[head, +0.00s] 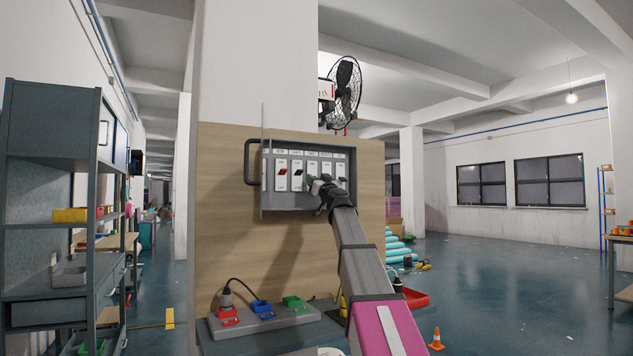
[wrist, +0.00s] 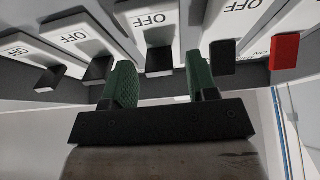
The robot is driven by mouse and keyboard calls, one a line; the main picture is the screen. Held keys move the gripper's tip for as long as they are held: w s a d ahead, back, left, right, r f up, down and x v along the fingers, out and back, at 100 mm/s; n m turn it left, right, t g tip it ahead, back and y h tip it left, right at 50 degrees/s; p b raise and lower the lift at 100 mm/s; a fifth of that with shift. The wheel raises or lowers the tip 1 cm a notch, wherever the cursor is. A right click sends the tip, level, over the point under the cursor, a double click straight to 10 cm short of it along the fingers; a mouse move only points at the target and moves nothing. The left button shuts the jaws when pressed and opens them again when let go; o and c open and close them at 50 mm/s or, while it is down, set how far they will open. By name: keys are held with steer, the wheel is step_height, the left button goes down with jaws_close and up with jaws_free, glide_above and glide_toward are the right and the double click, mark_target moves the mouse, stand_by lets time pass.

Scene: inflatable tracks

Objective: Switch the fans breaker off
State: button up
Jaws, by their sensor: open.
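The breaker panel (head: 275,205) is an open grey box on a wooden board, with a row of white breakers. Their labels are too small to read, so I cannot tell which is the fans breaker. The leftmost lever (head: 282,172) is red; it also shows at the right in the wrist view (wrist: 285,50). The other visible levers are black. My gripper (head: 318,184) is at the panel, covering part of the row. In the wrist view its green fingers (wrist: 163,85) are open, with a black lever (wrist: 159,61) between and slightly beyond them; contact is unclear.
The panel's door (head: 263,160) stands open at the left, with a black handle (head: 251,164). A black fan (head: 345,92) is above the panel. Coloured plugs and sockets (head: 262,308) sit below. A grey shelf (head: 50,190) stands at the left; open floor is at the right.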

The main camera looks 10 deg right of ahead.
steer(key=v, duration=1)
steer(key=shift+s+f, duration=0.15)
